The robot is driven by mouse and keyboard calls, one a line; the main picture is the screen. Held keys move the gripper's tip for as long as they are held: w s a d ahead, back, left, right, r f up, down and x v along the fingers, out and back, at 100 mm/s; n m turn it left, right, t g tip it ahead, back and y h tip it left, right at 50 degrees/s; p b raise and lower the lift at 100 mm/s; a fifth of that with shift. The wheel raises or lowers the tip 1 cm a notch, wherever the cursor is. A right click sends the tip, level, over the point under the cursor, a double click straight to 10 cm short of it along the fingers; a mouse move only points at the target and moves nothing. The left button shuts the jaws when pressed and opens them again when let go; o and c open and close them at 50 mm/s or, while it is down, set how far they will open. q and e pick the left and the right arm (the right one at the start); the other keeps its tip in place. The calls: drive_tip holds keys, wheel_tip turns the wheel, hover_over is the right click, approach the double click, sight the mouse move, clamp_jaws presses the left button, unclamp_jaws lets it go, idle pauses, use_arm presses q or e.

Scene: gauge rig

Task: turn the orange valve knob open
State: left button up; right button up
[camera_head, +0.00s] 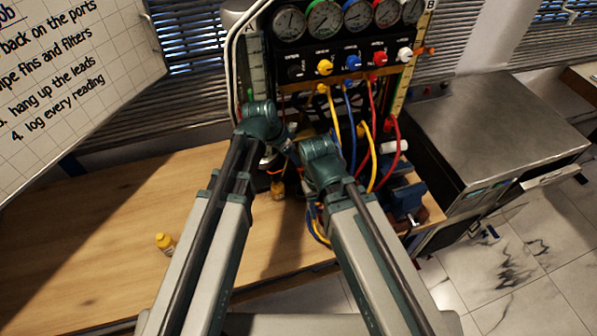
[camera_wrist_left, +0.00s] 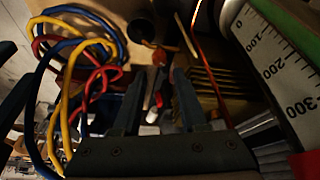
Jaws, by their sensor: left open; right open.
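A small orange knob-like piece (camera_head: 428,50) sticks out at the right edge of the gauge panel (camera_head: 335,88); I cannot tell for sure that it is the valve knob. My left gripper (camera_wrist_left: 157,76) is open in the left wrist view, its two fingers apart. A small orange-red part (camera_wrist_left: 159,57) shows just beyond and between the fingertips, with no visible contact. In the head view my left wrist hides most of that gripper, low in front of the rig's left side. My right gripper (camera_head: 318,190) is open, mostly hidden by its own wrist, in front of the hoses.
Yellow (camera_head: 334,115), blue (camera_head: 350,125) and red hoses (camera_head: 373,105) hang below the panel's coloured knobs. A scale column (camera_wrist_left: 280,65) stands close on the right in the wrist view.

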use_arm(q)
drive_tip(key=b+x, duration=0.4)
drive_tip(key=x, duration=0.2)
clamp_jaws()
